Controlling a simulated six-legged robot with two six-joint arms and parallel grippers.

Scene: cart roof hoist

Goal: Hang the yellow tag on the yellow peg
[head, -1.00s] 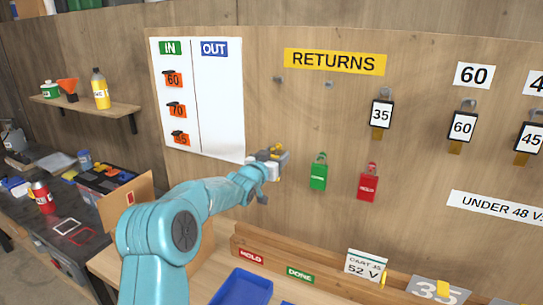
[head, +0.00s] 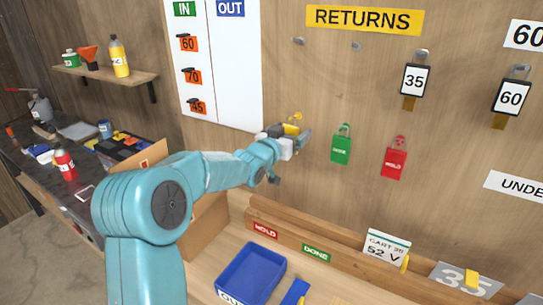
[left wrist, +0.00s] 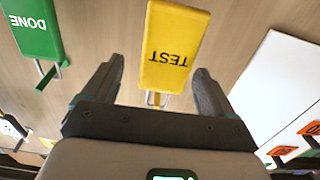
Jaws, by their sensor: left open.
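The yellow tag, lettered TEST, (left wrist: 172,48) appears upside down between my left gripper's two fingers in the left wrist view, with bare gaps on both sides. A thin metal loop shows at its lower end in that picture. In the head view only a little yellow (head: 291,129) shows at my left gripper (head: 297,138), close to the wall. The gripper is open around the tag, not shut on it. A small yellow piece (head: 297,116) shows just above; I cannot tell whether it is the yellow peg. The loop's contact with a peg is hidden. My right gripper is out of view.
A green tag (head: 341,148) and a red tag (head: 394,160) hang right of my left gripper. The IN/OUT board (head: 232,75) is at its upper left. Two bare pegs (head: 299,41) sit under the RETURNS sign (head: 364,19). A blue bin (head: 250,272) stands below.

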